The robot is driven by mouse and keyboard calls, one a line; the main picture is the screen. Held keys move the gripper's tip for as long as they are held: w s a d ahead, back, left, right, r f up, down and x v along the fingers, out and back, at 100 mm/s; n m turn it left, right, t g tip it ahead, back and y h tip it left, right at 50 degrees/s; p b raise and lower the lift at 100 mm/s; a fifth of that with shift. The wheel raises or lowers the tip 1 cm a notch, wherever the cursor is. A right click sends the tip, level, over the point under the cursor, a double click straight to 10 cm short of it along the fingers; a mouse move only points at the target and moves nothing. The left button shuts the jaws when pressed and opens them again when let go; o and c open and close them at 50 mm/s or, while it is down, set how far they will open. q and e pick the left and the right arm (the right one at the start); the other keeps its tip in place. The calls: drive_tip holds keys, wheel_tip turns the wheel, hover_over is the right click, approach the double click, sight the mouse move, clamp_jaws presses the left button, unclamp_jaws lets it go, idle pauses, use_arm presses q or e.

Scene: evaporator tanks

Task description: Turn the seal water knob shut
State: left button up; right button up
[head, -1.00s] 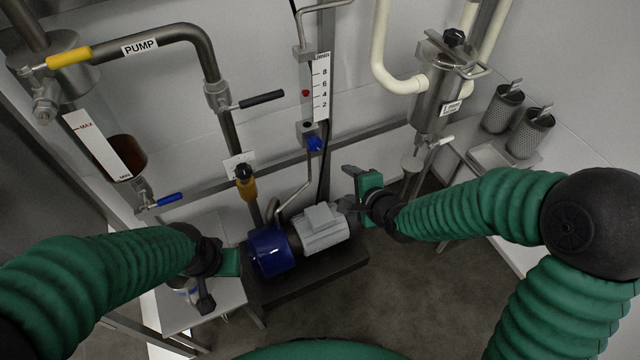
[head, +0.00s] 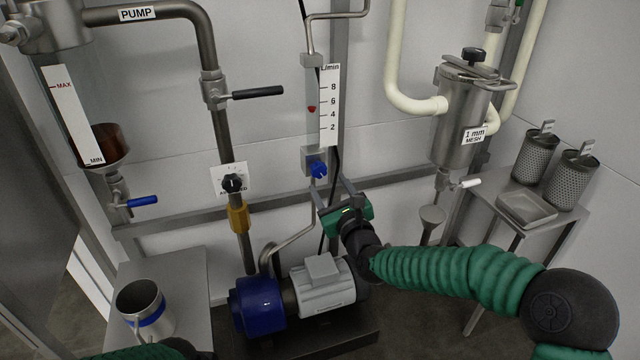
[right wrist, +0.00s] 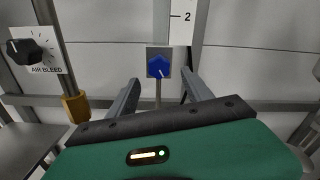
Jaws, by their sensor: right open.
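The blue seal water knob (head: 317,168) sits on a small grey block at the foot of the flow meter on the back wall. In the right wrist view the blue knob (right wrist: 158,67) has a white pointer mark and shows ahead, between the two fingers. My right gripper (head: 334,190) is open and empty, just below and in front of the knob, apparently not touching it. The flow scale (head: 330,105) reads 2 to 8 L/min, with a red float (head: 311,108) between 4 and 6. My left gripper is out of view.
The black air bleed knob (head: 233,183) is on the left, above a brass fitting (head: 238,219). A blue and grey pump (head: 257,305) stands below. A strainer (head: 462,117) hangs at right above a table with mesh baskets (head: 570,180). A metal jug (head: 142,305) stands at left.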

sight(320, 173)
drive_tip(key=b+x, duration=0.2)
drive_tip(key=x, duration=0.4)
drive_tip(key=shift+w+a+f, duration=0.1)
drive_tip(key=shift+w+a, duration=0.1)
drive_tip(key=shift+a, duration=0.05)
drive_tip(key=shift+w+a, duration=0.1)
drive_tip(key=shift+w, duration=0.2)
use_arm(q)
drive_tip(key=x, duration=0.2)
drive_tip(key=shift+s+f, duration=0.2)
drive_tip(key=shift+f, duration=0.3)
use_arm(e)
clamp_jaws()
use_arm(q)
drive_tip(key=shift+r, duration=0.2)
use_arm(e)
drive_tip(key=shift+n, duration=0.3)
